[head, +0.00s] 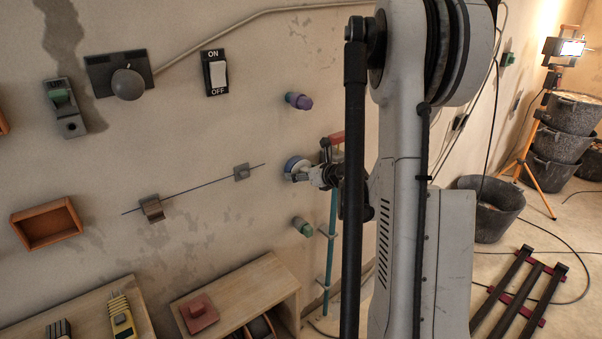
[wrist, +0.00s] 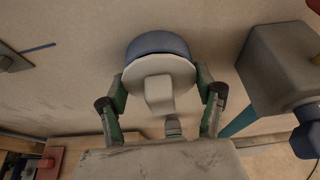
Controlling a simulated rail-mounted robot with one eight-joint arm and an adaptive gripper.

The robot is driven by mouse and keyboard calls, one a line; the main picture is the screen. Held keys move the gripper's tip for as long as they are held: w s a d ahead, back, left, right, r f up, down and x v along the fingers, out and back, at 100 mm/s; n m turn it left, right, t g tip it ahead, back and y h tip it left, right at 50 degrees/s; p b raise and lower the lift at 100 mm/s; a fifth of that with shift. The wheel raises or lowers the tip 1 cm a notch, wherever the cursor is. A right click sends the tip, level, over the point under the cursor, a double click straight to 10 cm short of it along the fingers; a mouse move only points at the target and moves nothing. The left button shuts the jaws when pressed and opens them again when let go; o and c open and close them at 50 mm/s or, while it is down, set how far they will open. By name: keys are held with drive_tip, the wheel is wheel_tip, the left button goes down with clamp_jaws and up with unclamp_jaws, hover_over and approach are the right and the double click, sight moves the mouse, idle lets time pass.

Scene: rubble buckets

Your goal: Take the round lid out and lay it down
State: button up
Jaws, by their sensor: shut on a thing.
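The round lid (wrist: 183,73) is a pale disc with a block-shaped knob (wrist: 159,95) facing me in the wrist view. It sits at the front of a round blue piece (wrist: 158,43) at the wall. My gripper (wrist: 160,80) has one finger on each side of the pale disc and is shut on it. In the head view my gripper (head: 302,174) is at the blue piece (head: 293,164), and the pale disc is too small to tell apart there. Whether the disc still touches the blue piece cannot be told.
A purple-ended stub (head: 299,101) and a green-ended stub (head: 302,227) jut from the wall above and below. A teal pipe (head: 332,235) runs down close on the right. A wooden shelf (head: 262,277) below carries a square red lid (head: 200,313). Buckets (head: 491,208) stand at right.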

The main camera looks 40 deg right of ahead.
drive_tip(key=shift+s+b, duration=0.4)
drive_tip(key=shift+s, duration=0.95)
drive_tip(key=shift+s+a, duration=0.1)
drive_tip(key=shift+s, duration=0.3)
drive_tip(key=shift+a, duration=0.1)
